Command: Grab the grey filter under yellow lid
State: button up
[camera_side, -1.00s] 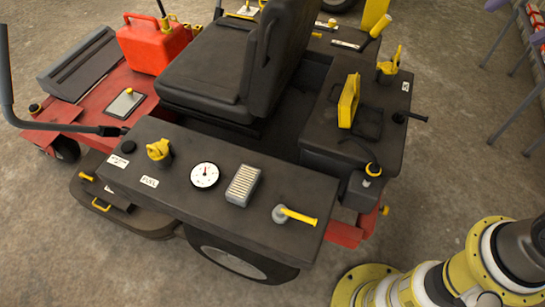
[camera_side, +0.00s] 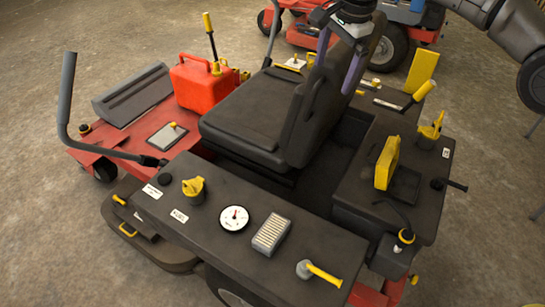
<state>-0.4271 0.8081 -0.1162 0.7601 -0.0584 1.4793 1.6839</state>
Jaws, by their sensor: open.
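A pale grey ribbed block (camera_side: 271,233), which looks like a filter, sits in the open on the near dark console, between a round gauge and a yellow-handled lever. A yellow lid (camera_side: 387,163) stands upright on the right-hand console beside a dark recess (camera_side: 404,187). I cannot make out a grey filter in that recess. My gripper (camera_side: 333,72) hangs at the top of the picture, in front of or above the seat back, with its two purple fingers apart and nothing visible between them. It is apart from both the ribbed block and the yellow lid.
The black seat (camera_side: 255,115) rises between the two consoles. A red fuel can (camera_side: 198,86) stands at the left. A yellow cap (camera_side: 194,189), a round gauge (camera_side: 234,218) and a yellow-handled lever (camera_side: 318,272) stand around the ribbed block. Another yellow-handled lever (camera_side: 418,97) lies beyond the lid.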

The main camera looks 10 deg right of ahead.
jog(key=a+f+g, duration=0.1)
jog(key=a+f, duration=0.4)
jog(key=f, duration=0.4)
jog(key=a+f+g, duration=0.1)
jog(key=a+f, duration=0.5)
jog(key=f, duration=0.2)
jog(key=n+g+h, duration=0.1)
jog(key=n+h, duration=0.1)
send_over(271, 230)
jog(key=a, duration=0.1)
jog(key=f, duration=1.9)
jog(key=shift+w+a, duration=0.1)
jog(key=shift+w, duration=0.2)
jog(key=shift+s+d+f, duration=0.1)
jog(key=shift+d+f, duration=0.05)
jog(key=shift+f, duration=0.95)
jog(key=shift+s+d+f, duration=0.1)
jog(key=shift+d+f, duration=0.1)
jog(key=shift+f, duration=0.95)
jog(key=shift+s+d+f, duration=0.1)
jog(key=shift+d+f, duration=0.05)
jog(key=shift+f, duration=0.95)
jog(key=c, duration=1.1)
jog(key=shift+c, duration=0.2)
